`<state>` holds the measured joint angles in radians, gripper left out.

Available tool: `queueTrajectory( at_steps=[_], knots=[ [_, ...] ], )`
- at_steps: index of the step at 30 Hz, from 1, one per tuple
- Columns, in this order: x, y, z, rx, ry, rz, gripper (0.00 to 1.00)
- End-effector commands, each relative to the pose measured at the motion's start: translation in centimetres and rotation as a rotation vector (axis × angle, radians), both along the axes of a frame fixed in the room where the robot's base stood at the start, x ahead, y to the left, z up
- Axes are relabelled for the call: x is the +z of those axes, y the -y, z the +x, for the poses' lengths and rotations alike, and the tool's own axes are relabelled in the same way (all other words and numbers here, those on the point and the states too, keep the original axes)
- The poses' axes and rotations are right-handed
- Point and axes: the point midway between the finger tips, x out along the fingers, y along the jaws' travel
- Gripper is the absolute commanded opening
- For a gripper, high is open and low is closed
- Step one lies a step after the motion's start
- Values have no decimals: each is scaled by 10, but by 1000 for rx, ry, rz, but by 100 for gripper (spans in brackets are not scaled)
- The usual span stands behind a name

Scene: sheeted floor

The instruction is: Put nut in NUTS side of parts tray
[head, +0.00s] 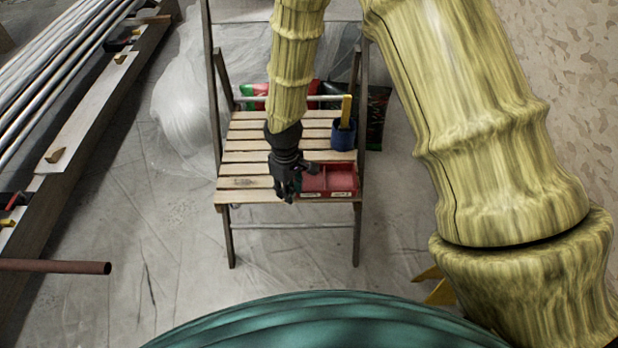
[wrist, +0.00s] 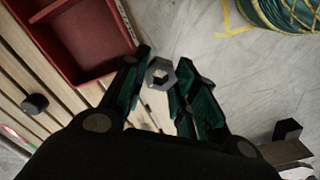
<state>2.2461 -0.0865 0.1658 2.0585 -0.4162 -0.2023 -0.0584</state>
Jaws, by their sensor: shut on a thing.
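My gripper (head: 288,192) is shut on a grey hexagonal nut. The red parts tray (head: 331,194) lies at the front right of the slatted wooden platform. My gripper is at the tray's left end in the head view. The tray also shows at the top left of the wrist view (wrist: 110,69), apart from the nut. Small labels show on its front, too small to read. The nut is not distinguishable in the head view.
A blue cup (head: 342,139) with a yellow-handled tool stands behind the tray on the wooden platform (head: 243,170). A dark round piece (wrist: 35,104) lies on the slats. Metal pipes (head: 50,75) lie at the left. Sheeted floor (head: 180,250) in front is open.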

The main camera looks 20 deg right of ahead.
Motion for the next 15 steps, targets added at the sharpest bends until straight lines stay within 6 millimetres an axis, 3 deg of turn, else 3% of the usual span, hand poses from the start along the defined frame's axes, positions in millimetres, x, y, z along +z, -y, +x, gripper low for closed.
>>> queueTrajectory(
  at_steps=[9, 15],
  knots=[
    [-7, 52, 39, -4, 1, 2, 4],
    [-8, 74, 55, -2, 2, 1, 4]
  ],
)
